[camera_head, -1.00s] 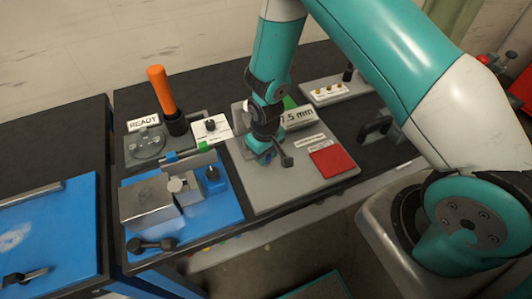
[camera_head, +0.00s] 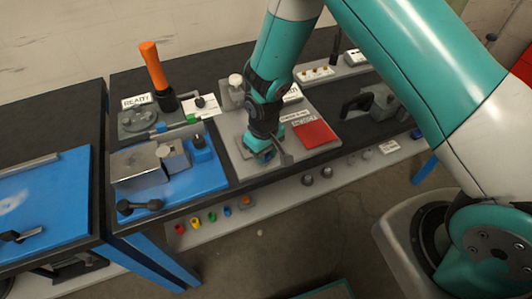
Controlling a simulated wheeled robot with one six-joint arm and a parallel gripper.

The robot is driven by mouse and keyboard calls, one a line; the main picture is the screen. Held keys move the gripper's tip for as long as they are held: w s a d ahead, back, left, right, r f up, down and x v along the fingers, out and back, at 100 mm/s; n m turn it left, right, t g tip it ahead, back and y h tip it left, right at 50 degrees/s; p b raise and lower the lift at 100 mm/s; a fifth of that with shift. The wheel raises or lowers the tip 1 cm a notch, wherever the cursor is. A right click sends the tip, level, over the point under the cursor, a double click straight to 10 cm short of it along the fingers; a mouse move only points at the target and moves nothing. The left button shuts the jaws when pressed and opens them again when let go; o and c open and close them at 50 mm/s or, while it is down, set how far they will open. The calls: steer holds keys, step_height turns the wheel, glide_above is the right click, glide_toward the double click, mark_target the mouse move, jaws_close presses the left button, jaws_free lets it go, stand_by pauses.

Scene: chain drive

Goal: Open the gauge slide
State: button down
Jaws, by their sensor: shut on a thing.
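The gauge is a grey plate (camera_head: 236,130) on the dark bench, with a grey block and a silver knob (camera_head: 236,82) at its back and a red label (camera_head: 314,134) at its right. My gripper (camera_head: 262,154) points down at the front edge of this plate. It is shut on the gauge slide's handle; the dark bar of it (camera_head: 286,158) sticks out to the right of the fingers. My wrist hides the middle of the plate and most of the size label, so how far the slide stands open cannot be told.
Left of the plate stand a blue fixture (camera_head: 206,182) with metal blocks and an orange lever (camera_head: 151,65) by the READY sign. A black clamp (camera_head: 356,103) stands to the right. A lower shelf with coloured knobs (camera_head: 210,218) runs below the bench front.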

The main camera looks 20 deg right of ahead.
steer(key=shift+a, duration=0.15)
steer(key=c, duration=0.9)
jaws_free()
steer(key=shift+o, duration=0.6)
step_height(320, 180, up, 17)
steer(key=b, duration=0.3)
steer(key=shift+r, duration=0.2)
steer(key=s+r+y, duration=0.1)
steer(key=s+r, duration=0.2)
steer(key=s, duration=0.4)
steer(key=s+r+n+y, duration=0.1)
steer(key=s+r+y, duration=0.1)
steer(key=s+r, duration=0.2)
steer(key=s+d+r+n+y, duration=0.1)
steer(key=s+r, duration=0.3)
steer(key=s, duration=0.6)
steer(key=shift+s+b, duration=0.15)
steer(key=shift+b, duration=0.15)
